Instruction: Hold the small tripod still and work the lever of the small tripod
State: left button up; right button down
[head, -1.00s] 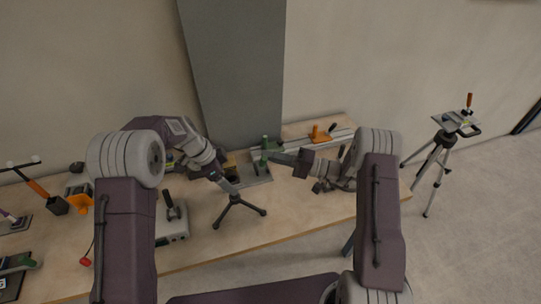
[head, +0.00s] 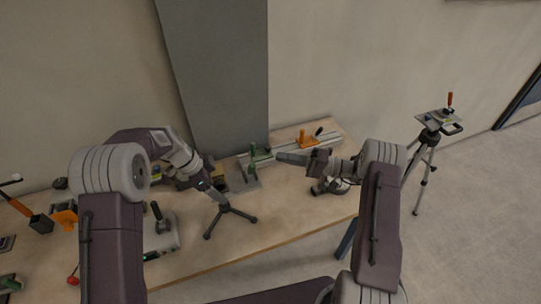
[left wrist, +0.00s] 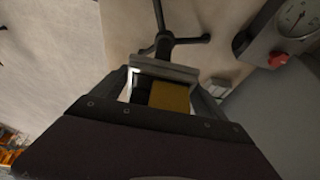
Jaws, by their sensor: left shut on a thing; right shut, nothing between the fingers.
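The small tripod (head: 226,209) stands on the wooden table with its dark legs spread. My left gripper (head: 216,192) is shut on the upper part of the tripod from above. In the left wrist view the tripod's dark legs (left wrist: 166,38) show just beyond the jaws (left wrist: 165,72), which hide the part between them. The tripod's lever cannot be made out. My right gripper (head: 280,157) is shut and empty, in the air above the table to the right of the tripod and apart from it.
A grey device with a black lever (head: 160,232) stands left of the tripod. Behind are a green clamp on a plate (head: 250,170) and an orange block on a rail (head: 305,138). A larger tripod (head: 428,150) stands on the floor at right.

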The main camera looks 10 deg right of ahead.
jog(key=shift+s+d+f, duration=0.1)
jog(key=shift+s+d, duration=0.1)
jog(key=shift+d, duration=0.2)
pick_arm(q)
jog(key=o, duration=2)
jog(key=shift+c, duration=0.2)
